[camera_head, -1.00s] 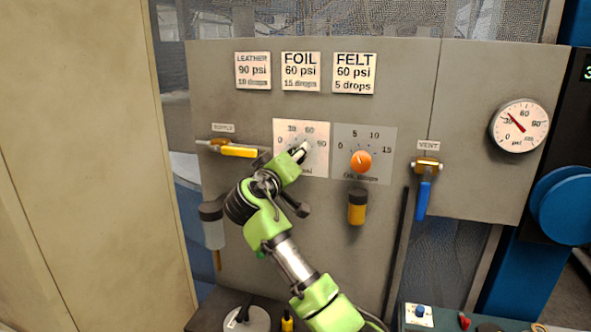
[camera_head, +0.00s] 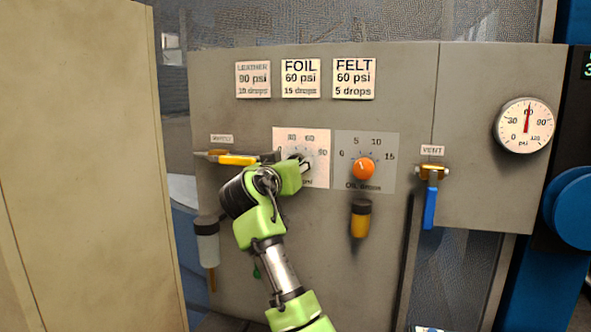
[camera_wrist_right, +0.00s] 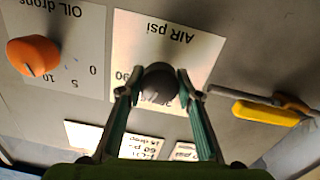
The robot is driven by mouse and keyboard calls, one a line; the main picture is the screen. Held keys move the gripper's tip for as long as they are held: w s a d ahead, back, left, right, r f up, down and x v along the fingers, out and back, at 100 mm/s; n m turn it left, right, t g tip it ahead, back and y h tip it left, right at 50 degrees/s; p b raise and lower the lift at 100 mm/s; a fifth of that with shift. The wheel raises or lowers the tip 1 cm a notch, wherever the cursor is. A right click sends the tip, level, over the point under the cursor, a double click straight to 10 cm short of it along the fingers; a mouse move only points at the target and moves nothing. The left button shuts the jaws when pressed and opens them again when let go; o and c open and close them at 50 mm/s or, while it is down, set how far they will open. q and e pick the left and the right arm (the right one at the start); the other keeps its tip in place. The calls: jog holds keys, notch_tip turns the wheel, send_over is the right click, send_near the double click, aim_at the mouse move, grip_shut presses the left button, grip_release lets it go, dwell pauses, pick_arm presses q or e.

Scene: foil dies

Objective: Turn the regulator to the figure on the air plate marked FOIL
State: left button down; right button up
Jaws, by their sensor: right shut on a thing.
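The FOIL plate (camera_head: 300,78) reads 60 psi, 15 drops. Below it, the white AIR psi dial (camera_head: 317,172) carries figures 0, 30, 60 and 90. My right gripper (camera_head: 302,161) covers part of that dial and its knob in the head view. In the right wrist view the gripper (camera_wrist_right: 160,92) has its fingers on both sides of the dark round regulator knob (camera_wrist_right: 160,78), closed on it. The knob's pointer is hidden. The round psi gauge (camera_head: 537,130) at right has its red needle nearly straight up, near 60. My left gripper is not in view.
An orange oil drops knob (camera_head: 363,169) sits right of the dial. A yellow-handled supply valve (camera_head: 238,160) is close on the left; a blue-handled vent valve (camera_head: 430,207) hangs at right. LEATHER (camera_head: 253,80) and FELT (camera_head: 354,79) plates flank FOIL.

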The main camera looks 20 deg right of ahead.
dwell(0.3)
jog(key=o, duration=1.1)
jog(key=shift+s+a, duration=0.1)
jog(key=v, duration=0.7)
jog(key=shift+s, duration=0.15)
